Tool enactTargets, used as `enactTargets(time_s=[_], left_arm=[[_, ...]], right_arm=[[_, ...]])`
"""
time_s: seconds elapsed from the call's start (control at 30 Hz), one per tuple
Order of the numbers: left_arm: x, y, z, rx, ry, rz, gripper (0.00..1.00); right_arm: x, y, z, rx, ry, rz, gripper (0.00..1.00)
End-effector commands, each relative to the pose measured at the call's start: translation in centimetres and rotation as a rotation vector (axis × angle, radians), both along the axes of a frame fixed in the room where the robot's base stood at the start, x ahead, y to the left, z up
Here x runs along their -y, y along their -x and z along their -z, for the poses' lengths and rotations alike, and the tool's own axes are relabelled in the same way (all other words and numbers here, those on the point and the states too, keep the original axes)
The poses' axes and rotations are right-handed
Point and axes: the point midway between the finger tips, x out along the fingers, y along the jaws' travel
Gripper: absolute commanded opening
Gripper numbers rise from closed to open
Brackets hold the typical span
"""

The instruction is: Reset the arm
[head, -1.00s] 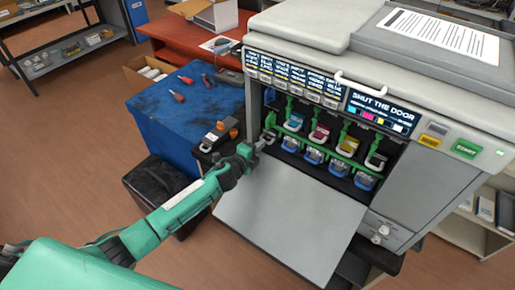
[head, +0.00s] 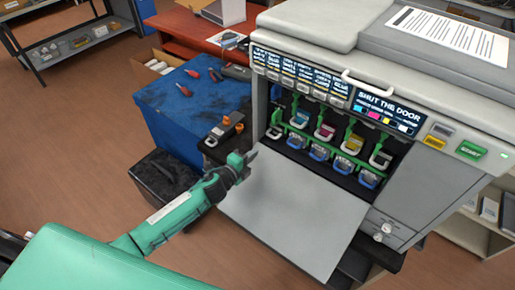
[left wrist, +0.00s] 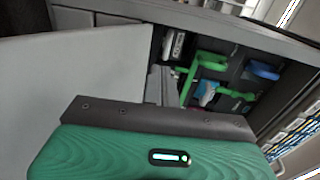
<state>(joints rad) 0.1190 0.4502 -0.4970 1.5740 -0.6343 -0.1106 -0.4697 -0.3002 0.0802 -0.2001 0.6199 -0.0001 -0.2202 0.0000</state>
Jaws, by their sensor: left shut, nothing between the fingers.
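My left gripper (head: 244,163) is shut and empty in the head view. It is in front of the printer's open side, above the left edge of the lowered door (head: 295,215). The printer (head: 400,130) has an open bay holding several toner cartridges (head: 325,132) in a row with green levers and blue-handled parts below. In the left wrist view the open bay (left wrist: 215,85) shows at a tilt, with the grey door (left wrist: 85,75) at the left. My right gripper is not in view.
A blue box (head: 190,105) with red-handled tools on top stands left of the printer. A dark-and-orange cartridge (head: 225,128) lies near the printer's left side. A black bin (head: 163,185) stands below. Open floor lies at the left.

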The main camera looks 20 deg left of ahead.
Motion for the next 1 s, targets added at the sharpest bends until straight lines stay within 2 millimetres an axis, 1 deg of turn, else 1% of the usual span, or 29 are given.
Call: enactTargets(time_s=[0.03, 0.13, 0.6, 0.73, 0.77, 0.87, 0.97, 1.0], left_arm=[[-0.1, 0.5, 0.0, -0.002, -0.001, 0.000, 0.00], [-0.3, 0.9, 0.0, 0.000, 0.000, 0.000, 0.00], [-0.3, 0.9, 0.0, 0.000, 0.000, 0.000, 0.00], [-0.3, 1.5, 0.0, -0.023, 0.037, -0.036, 0.00], [-0.3, 1.8, -0.1, -0.035, 0.059, -0.057, 0.00], [-0.5, 3.7, -0.2, -0.111, 0.171, -0.165, 0.00], [-1.1, 6.7, 0.0, -0.229, 0.324, -0.321, 0.00], [-1.4, 8.1, 0.1, -0.283, 0.386, -0.386, 0.00]], right_arm=[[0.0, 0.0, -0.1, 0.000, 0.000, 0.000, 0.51], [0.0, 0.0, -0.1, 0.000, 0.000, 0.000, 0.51], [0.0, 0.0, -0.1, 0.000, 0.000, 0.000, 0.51], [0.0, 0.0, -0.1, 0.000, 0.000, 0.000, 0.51], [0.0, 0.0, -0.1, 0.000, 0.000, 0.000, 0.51], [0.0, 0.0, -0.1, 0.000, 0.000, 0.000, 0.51], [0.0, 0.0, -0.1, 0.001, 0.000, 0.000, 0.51], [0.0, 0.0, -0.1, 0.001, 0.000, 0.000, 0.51]])
